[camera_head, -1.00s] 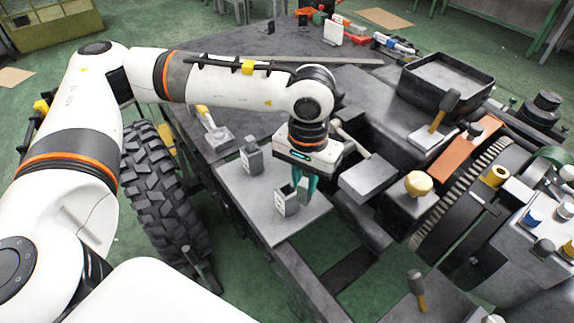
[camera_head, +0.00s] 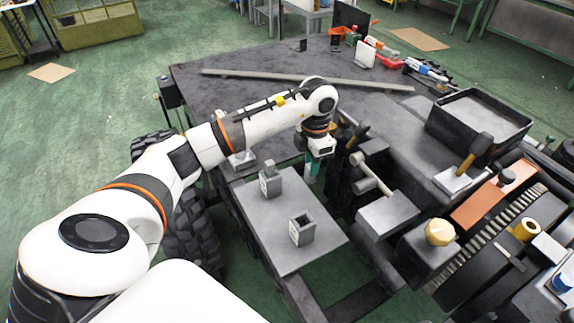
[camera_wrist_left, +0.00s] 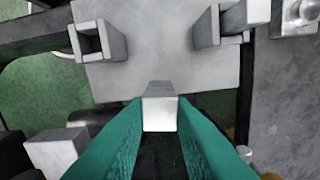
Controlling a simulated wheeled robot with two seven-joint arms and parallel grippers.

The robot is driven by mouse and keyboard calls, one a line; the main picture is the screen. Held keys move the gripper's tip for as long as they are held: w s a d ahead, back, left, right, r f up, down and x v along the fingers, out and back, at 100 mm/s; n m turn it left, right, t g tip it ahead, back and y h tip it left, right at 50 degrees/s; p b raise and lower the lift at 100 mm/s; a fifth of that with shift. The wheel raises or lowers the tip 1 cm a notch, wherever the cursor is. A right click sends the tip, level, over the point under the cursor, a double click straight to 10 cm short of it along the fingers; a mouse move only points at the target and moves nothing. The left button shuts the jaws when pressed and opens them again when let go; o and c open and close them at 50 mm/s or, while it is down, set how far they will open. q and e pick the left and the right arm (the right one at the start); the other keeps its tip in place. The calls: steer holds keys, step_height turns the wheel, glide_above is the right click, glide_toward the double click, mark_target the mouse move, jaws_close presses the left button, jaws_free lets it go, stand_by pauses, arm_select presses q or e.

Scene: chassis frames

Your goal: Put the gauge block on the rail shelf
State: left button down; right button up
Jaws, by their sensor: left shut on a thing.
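The gauge block (camera_wrist_left: 160,112) is a small pale grey block. In the left wrist view it is between the teal fingers of my left gripper (camera_wrist_left: 160,125). In the head view that gripper (camera_head: 310,172) points down beyond the far right edge of a flat grey plate, and the block is too hidden to make out. The plate (camera_head: 268,218) looks to be the rail shelf and also shows in the left wrist view (camera_wrist_left: 162,45). Two upright hollow grey holders (camera_head: 302,231) (camera_head: 270,182) stand on it, apart from the gripper. My right gripper is not in view.
A hammer-like tool (camera_head: 372,172) and a grey block (camera_head: 386,215) lie right of the plate. A black tray (camera_head: 470,118) and an orange bar (camera_head: 490,195) are farther right. A tyre (camera_head: 190,225) is at left. The plate's middle is bare.

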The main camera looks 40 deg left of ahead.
mark_target(307, 177)
arm_select(q)
steer(key=shift+s+a+f+n, duration=0.1)
steer(key=shift+a+f+n, duration=0.25)
steer(key=shift+n, duration=0.25)
step_height(307, 177, down, 5)
steer(key=shift+a+f+p, duration=0.1)
steer(key=shift+f+p, duration=0.1)
steer(key=shift+p, duration=0.25)
steer(key=shift+f, duration=2.3)
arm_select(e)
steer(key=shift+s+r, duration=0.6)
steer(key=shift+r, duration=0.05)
arm_select(q)
steer(key=shift+f, duration=0.15)
steer(key=c, duration=1.3)
jaws_free()
steer(key=shift+o, duration=0.2)
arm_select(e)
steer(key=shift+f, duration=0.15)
